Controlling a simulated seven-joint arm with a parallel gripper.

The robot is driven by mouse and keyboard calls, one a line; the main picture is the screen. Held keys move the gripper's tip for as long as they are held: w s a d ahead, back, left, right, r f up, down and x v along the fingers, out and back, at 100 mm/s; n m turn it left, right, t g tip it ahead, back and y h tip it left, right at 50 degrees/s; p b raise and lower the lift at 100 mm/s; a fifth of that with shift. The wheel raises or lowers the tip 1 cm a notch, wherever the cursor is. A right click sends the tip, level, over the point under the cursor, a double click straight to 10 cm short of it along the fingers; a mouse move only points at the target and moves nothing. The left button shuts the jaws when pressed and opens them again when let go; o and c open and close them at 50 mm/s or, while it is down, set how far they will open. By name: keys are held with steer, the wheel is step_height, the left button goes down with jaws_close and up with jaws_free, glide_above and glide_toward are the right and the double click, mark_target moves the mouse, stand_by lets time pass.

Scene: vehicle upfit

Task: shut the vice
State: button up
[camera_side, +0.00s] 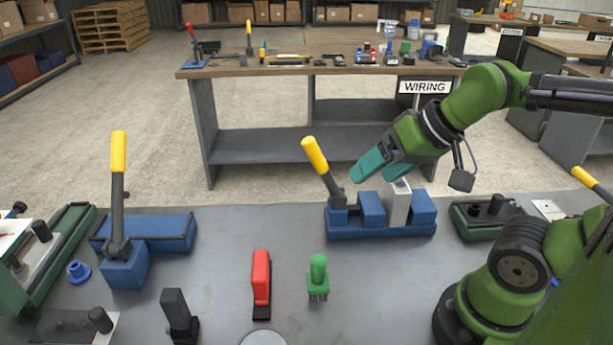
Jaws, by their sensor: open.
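The vice (381,230) appears to be the blue fixture at the middle right of the grey bench, with several blue blocks on a long base. A light grey block (397,204) stands between two of its blue blocks. Its lever has a yellow grip (315,154) and rises from the left end, tilted to the left. My gripper (359,189) has teal fingers and is open, just right of the lever and above the blue blocks. It points down and left. I cannot tell whether a finger touches the lever or the vice.
Another blue fixture (125,264) with an upright yellow-handled lever stands at the left. A red-handled item (261,277), a green item (318,272) and a black item (178,312) stand in front. A dark green box (486,221) is right of the vice.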

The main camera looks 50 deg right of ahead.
mark_target(315, 157)
steer(key=shift+f, duration=0.2)
steer(key=c, duration=0.3)
steer(key=w+r+n+g+h, duration=0.1)
steer(key=w+n, duration=0.1)
steer(key=w, duration=0.3)
steer(key=w+r+n+g, duration=0.2)
steer(key=w, duration=0.3)
steer(key=w+d+r+n+g+h, duration=0.1)
steer(key=w+r+n+g, duration=0.1)
steer(key=w, duration=0.3)
steer(key=shift+w+r+h, duration=0.2)
steer(key=shift+r+h, duration=0.05)
steer(key=shift+h, duration=0.05)
steer(key=shift+c, duration=0.5)
step_height(315, 157, up, 4)
steer(key=w+d+n+g+h, duration=0.1)
steer(key=w+n, duration=0.1)
steer(key=shift+n, duration=0.4)
steer(key=f, duration=0.5)
steer(key=d+f, duration=0.1)
steer(key=f, duration=0.5)
steer(key=d+f, duration=0.1)
steer(key=f, duration=0.4)
steer(key=shift+w+d+f, duration=0.2)
steer(key=shift+w+d, duration=0.05)
steer(key=shift+c, duration=0.2)
jaws_close()
